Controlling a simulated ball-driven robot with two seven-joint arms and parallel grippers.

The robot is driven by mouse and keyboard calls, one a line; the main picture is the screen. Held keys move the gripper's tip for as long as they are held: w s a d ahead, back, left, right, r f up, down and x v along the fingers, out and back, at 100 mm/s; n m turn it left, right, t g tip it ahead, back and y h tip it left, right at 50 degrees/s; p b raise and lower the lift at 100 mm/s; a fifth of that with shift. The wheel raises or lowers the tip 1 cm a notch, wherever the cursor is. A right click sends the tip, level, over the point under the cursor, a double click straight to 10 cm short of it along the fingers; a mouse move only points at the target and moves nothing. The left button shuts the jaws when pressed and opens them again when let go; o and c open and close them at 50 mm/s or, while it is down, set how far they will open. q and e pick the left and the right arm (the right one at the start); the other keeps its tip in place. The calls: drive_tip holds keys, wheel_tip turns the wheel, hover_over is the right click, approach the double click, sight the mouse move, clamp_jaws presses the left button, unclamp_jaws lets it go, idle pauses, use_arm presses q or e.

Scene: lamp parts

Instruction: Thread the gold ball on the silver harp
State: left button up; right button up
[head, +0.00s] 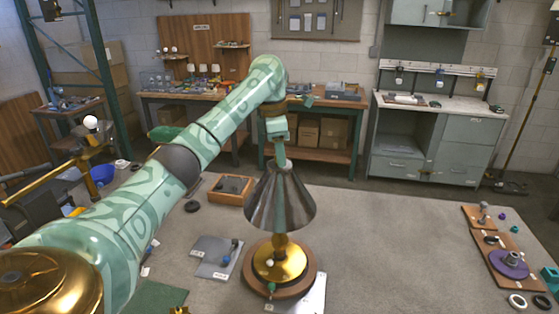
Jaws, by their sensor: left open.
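A lamp with a dark metallic cone shade (281,203) stands upright on a round base with a gold disc (280,260) and a wooden rim. My left arm arches in from the left, and my left gripper (281,162) points down at the top of the shade. It is open, but the fingers are small and I cannot tell whether they touch anything. The gold ball cannot be made out at the shade's top. The silver harp is not visible; the shade and gripper cover that area. My right gripper is not in view.
The lamp stands on a grey table (390,235). A wooden tray (231,189) and a grey mat (214,257) with small parts lie left of it. Boards with a purple disc (509,264) and small parts lie at the right. The table between is clear.

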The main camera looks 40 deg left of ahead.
use_arm(q)
drive_tip(key=shift+n+p, duration=0.95)
drive_tip(key=shift+n, duration=0.05)
drive_tip(key=shift+r+n+p, duration=0.15)
drive_tip(key=shift+n+p, duration=0.65)
drive_tip(key=shift+p, duration=0.4)
drive_tip(key=n+p, duration=0.4)
drive_tip(key=p, duration=0.2)
drive_tip(key=shift+y, duration=0.4)
drive_tip(key=shift+n+p, duration=0.6)
drive_tip(key=shift+p, duration=0.1)
drive_tip(key=n+p, duration=0.3)
drive_tip(key=p, duration=0.2)
drive_tip(key=shift+n+y, duration=0.3)
drive_tip(key=shift+n+p, duration=1.6)
drive_tip(key=shift+p, duration=0.75)
drive_tip(key=shift+f, duration=0.2)
